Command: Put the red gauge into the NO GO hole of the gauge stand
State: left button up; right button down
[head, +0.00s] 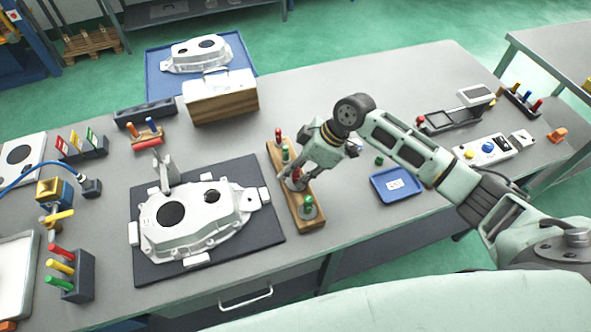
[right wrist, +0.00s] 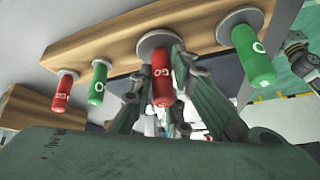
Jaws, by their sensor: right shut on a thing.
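The gauge stand (head: 309,223) is a wooden block right of the casting on the dark mat. My right gripper (head: 293,183) is shut on a red gauge (head: 296,174) at the stand. In the right wrist view this red gauge (right wrist: 162,80), with partly visible lettering, stands between the fingers, in line with a round grey collar on the stand (right wrist: 110,36). How deep it sits is unclear. A green gauge (head: 308,203) stands at the near end; a smaller green gauge (head: 285,154) and another red gauge (head: 278,134) stand at the far end. Hole labels are unreadable.
The aluminium casting (head: 197,222) lies on a dark mat left of the stand. A blue tray (head: 385,195) lies to the right, and a wooden box (head: 220,104) stands behind. A dark block of coloured handles (head: 72,285) is at near left. Bare tabletop lies between stand and tray.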

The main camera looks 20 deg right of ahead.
jog(key=shift+f, duration=0.2)
jog(key=c, duration=1.6)
grip_release()
jog(key=shift+r, duration=0.1)
jog(key=v, duration=1.2)
